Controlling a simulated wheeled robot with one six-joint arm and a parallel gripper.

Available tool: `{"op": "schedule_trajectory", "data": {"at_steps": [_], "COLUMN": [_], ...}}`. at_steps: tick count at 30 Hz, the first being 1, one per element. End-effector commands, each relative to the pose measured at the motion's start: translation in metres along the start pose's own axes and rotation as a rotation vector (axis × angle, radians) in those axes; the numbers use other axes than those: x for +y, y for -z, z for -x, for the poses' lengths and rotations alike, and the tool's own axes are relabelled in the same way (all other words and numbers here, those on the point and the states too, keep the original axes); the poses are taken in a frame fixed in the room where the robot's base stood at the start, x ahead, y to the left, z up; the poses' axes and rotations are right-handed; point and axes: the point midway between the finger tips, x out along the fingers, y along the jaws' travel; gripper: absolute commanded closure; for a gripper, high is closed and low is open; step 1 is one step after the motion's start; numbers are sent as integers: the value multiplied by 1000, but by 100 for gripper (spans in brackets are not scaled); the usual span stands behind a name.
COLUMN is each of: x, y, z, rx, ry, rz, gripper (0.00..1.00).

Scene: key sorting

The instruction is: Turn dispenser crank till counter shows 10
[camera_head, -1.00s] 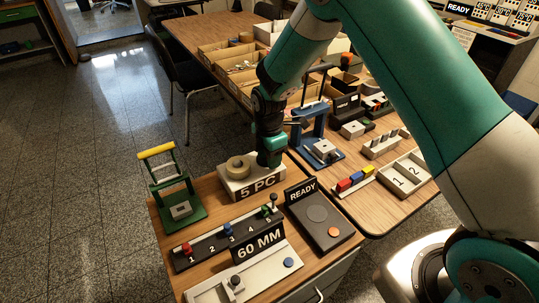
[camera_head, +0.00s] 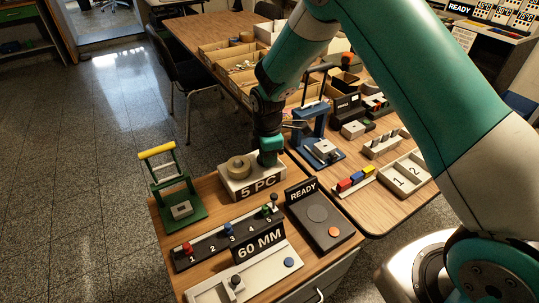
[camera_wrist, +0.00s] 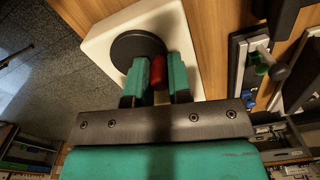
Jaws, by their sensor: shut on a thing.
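The dispenser (camera_head: 226,183) is a pale box on the near table, with a beige roll (camera_head: 238,168) on its top and a front counter plate (camera_head: 258,188) reading "5 PC". In the wrist view its pale top (camera_wrist: 101,48) carries a dark round crank disc (camera_wrist: 132,47) with a red crank handle (camera_wrist: 159,71). My gripper (camera_wrist: 159,76) is shut on the red handle, one green finger on each side. In the head view my gripper (camera_head: 271,153) is at the box's right end, and it hides the crank there.
A "60 MM" slide fixture (camera_head: 258,243) and a numbered peg strip (camera_head: 213,239) lie in front. A dark "READY" unit (camera_head: 320,222) stands to the right, a green frame with a yellow bar (camera_head: 157,152) to the left. A blue press (camera_head: 313,120) stands behind right.

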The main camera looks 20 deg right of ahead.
Motion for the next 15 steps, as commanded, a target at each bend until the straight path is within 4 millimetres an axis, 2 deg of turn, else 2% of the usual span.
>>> {"op": "schedule_trajectory", "data": {"at_steps": [15], "x": [5], "y": [10], "z": [1], "rx": [4], "ry": [-2], "rz": [-488], "gripper": [100]}}
